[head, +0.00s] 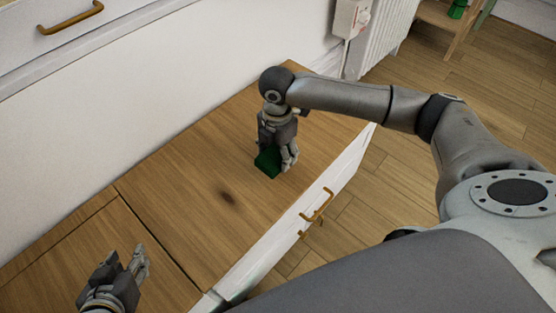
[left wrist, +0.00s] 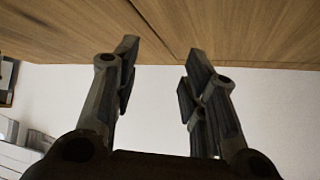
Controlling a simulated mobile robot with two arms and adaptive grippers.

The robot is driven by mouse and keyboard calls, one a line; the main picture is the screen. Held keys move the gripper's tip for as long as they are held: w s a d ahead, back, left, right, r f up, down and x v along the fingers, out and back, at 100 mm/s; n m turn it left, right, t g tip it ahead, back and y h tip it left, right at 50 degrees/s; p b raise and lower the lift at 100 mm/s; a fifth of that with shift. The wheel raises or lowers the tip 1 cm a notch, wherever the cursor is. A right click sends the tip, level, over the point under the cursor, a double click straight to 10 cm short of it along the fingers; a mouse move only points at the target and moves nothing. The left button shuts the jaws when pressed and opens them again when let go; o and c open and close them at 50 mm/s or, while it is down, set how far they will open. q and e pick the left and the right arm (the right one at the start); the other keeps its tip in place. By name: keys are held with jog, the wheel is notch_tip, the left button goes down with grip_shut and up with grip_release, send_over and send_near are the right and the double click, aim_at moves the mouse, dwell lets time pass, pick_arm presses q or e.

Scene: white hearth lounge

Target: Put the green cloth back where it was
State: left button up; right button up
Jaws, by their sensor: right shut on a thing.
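The green cloth (head: 266,162) is a small dark green piece at the wooden top of a low cabinet (head: 185,165). My right gripper (head: 277,165) points down at it from above and is shut on it, at or just over the surface. The fingers hide part of the cloth. My left gripper (head: 122,268) is over the near left part of the cabinet top, open and empty. Its two spread fingers also show in the left wrist view (left wrist: 160,75), with nothing between them.
The cabinet front has brass handles (head: 316,205). A white wall with a socket box (head: 350,18) and a radiator (head: 388,35) stand behind. Another green object (head: 457,9) is on a wooden shelf at the far right.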

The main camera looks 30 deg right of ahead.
aim_at(278, 158)
jog(key=shift+w+d+f+b, duration=0.25)
jog(key=shift+w+f, duration=0.15)
jog(key=shift+f, duration=0.1)
jog(key=shift+w+d+f+b, duration=0.1)
jog(key=shift+w+d+f, duration=0.1)
jog(key=shift+w+f, duration=0.25)
notch_tip(278, 158, down, 3)
jog(key=shift+f+b, duration=0.1)
jog(key=shift+b, duration=0.8)
jog(key=shift+f, duration=0.1)
pick_arm(q)
jog(key=w+d+r+t+h, duration=0.1)
jog(key=w+r+t, duration=0.2)
jog(key=r+t, duration=0.1)
jog(key=w+d+r+t+h, duration=0.1)
jog(key=w+d+r+t, duration=0.1)
jog(key=r, duration=0.5)
jog(key=shift+w+d+t, duration=0.2)
jog(key=shift+w+t, duration=0.65)
jog(key=shift+t, duration=0.05)
jog(key=shift+f, duration=0.1)
pick_arm(e)
jog(key=o, duration=1)
jog(key=shift+f, duration=0.1)
jog(key=shift+d, duration=0.1)
